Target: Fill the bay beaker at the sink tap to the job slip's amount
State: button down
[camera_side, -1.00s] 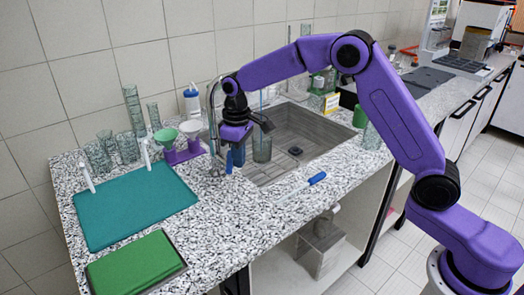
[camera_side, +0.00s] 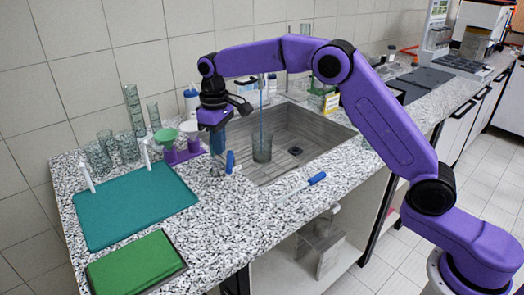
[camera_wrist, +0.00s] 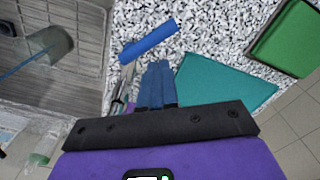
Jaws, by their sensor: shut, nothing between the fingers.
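A clear glass beaker (camera_side: 262,150) stands in the grey sink basin (camera_side: 318,128). A thin blue stream falls into it from above, and it also shows at the beaker in the wrist view (camera_wrist: 55,45). I cannot read the liquid level. The tap stands at the sink's left edge, largely hidden behind my arm. The job slip is not readable here.
A teal mat (camera_side: 135,205) and a green pad (camera_side: 135,263) lie on the left of the counter. Several glasses (camera_side: 126,148) and a purple funnel stand (camera_side: 182,153) are behind. A blue-capped stick (camera_side: 316,178) lies by the sink's front edge.

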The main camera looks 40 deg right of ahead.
jog(key=f, duration=0.3)
jog(key=w+a+f, duration=0.1)
jog(key=shift+f, duration=0.25)
jog(key=shift+s, duration=0.15)
dwell(4.5)
jog(key=shift+s+d, duration=0.25)
jog(key=shift+d, duration=0.1)
jog(key=shift+s+d, duration=0.1)
jog(key=shift+d, duration=0.05)
